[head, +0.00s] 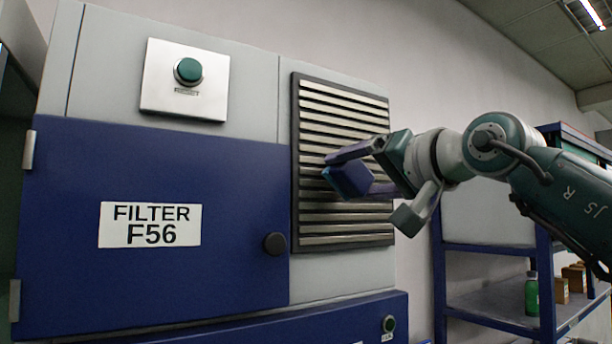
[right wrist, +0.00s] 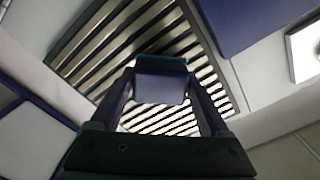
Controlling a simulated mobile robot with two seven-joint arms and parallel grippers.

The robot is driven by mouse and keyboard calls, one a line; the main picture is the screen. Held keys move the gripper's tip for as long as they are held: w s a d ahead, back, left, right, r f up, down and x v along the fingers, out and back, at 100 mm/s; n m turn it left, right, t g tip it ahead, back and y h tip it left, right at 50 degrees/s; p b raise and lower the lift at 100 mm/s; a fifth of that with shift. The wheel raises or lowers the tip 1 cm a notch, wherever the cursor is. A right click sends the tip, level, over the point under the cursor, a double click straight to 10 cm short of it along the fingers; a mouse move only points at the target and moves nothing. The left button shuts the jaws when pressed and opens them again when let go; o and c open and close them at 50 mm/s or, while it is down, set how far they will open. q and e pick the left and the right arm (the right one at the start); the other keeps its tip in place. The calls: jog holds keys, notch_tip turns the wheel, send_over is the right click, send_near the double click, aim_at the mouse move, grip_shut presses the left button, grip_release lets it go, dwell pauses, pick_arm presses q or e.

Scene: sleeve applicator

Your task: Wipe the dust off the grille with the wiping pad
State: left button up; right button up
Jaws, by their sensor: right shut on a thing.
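The grille (head: 345,110) is a dark-framed panel of pale horizontal slats on the front of the cabinet. It also shows at a slant in the right wrist view (right wrist: 115,48). My right gripper (head: 352,172) is in front of the middle of the grille. It is shut on the wiping pad (head: 349,183), a blue block, which faces the slats. The pad also shows between the fingers in the right wrist view (right wrist: 160,88). I cannot tell whether the pad touches the slats. No separate dust can be made out on the slats. My left gripper is not in view.
The cabinet has a blue door (head: 150,250) labelled FILTER F56, with a dark knob (head: 275,244). A green button (head: 188,70) sits on a white plate above it. A blue shelf (head: 490,303) at right holds a green bottle (head: 532,294) and small boxes.

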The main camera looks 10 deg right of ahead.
jog(key=shift+x, duration=0.95)
jog(key=shift+b, duration=0.3)
jog(key=shift+w+d+f+b, duration=0.1)
jog(key=shift+w+d+b, duration=0.05)
jog(key=shift+d+b, duration=0.3)
jog(key=shift+w+d+f+b, duration=0.15)
jog(key=shift+d+b, duration=0.15)
jog(key=shift+d, duration=0.25)
jog(key=shift+w+d+r+b, duration=0.1)
jog(key=shift+w+d+b, duration=0.1)
jog(key=shift+d, duration=0.25)
jog(key=shift+w+d+r+b, duration=0.1)
jog(key=shift+d+r+b, duration=0.1)
jog(key=shift+d, duration=0.3)
jog(key=shift+w+a, duration=0.1)
jog(key=shift+s+a+f+b, duration=0.1)
jog(key=shift+s+a+b, duration=0.1)
jog(key=shift+a, duration=0.3)
jog(key=shift+s+a+b, duration=0.1)
jog(key=shift+a+b, duration=0.15)
jog(key=shift+a, duration=0.25)
jog(key=shift+s+a+f+b, duration=0.1)
jog(key=shift+a+b, duration=0.1)
jog(key=shift+a, duration=0.3)
jog(key=shift+c, duration=0.6)
jog(key=shift+s+a+r, duration=0.1)
jog(key=shift+s+a, duration=0.05)
jog(key=shift+a, duration=0.35)
